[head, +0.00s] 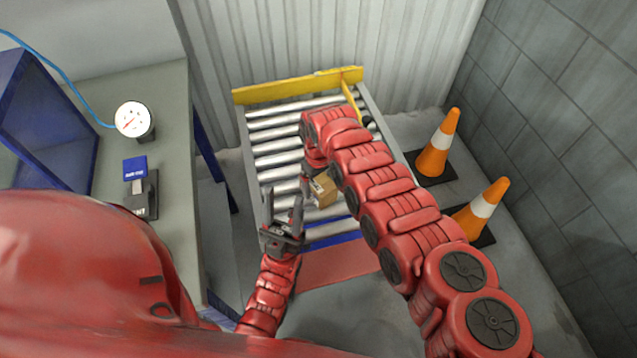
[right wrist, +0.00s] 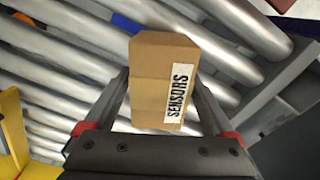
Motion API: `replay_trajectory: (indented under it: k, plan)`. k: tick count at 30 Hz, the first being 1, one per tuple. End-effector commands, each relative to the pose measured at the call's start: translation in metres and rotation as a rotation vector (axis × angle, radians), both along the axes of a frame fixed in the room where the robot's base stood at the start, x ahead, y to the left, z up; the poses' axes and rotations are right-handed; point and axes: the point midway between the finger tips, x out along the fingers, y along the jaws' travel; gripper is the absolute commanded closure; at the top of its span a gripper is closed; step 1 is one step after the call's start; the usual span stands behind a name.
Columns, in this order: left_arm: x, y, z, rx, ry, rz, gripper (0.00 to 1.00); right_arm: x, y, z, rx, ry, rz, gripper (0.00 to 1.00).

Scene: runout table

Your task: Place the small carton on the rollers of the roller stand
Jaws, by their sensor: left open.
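The small carton (head: 326,190) is a brown box with a white label reading SENSORS. It also shows in the right wrist view (right wrist: 152,85). My right gripper (right wrist: 161,78) has a finger along each side of the carton and appears shut on it. The carton is over the near half of the roller stand's metal rollers (head: 276,147). I cannot tell whether it touches them. My left gripper (head: 284,202) is open and empty at the stand's near left, left of the carton.
A yellow rail (head: 285,90) closes the stand's far end; a blue bar (head: 332,240) crosses its near end. Two orange cones (head: 438,145) stand on the right. A grey table (head: 172,95) on the left holds a gauge (head: 133,120) and a blue-and-black item (head: 140,188).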

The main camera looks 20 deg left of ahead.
Motion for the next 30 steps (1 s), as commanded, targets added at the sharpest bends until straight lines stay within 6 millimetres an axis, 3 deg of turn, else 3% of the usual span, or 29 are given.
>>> replay_trajectory:
  k: [8,13,17,25,30]
  plan:
    - [0.000,0.000,0.001,0.000,0.000,0.000,0.50,0.000,0.000,0.001,0.000,0.000,0.000,0.00]
    - [0.000,0.000,0.008,0.000,0.000,0.000,0.50,0.001,0.000,0.013,0.002,-0.001,-0.001,0.00]
    - [0.000,0.000,0.016,0.000,0.000,0.000,0.50,0.003,-0.001,0.037,0.002,-0.004,-0.003,0.00]
    - [0.000,0.000,0.014,0.000,0.000,0.000,0.50,0.003,0.000,0.093,0.004,-0.007,-0.001,0.00]
    - [0.000,0.000,0.012,0.000,0.000,0.000,0.50,0.002,0.001,0.116,0.002,-0.004,-0.001,0.00]
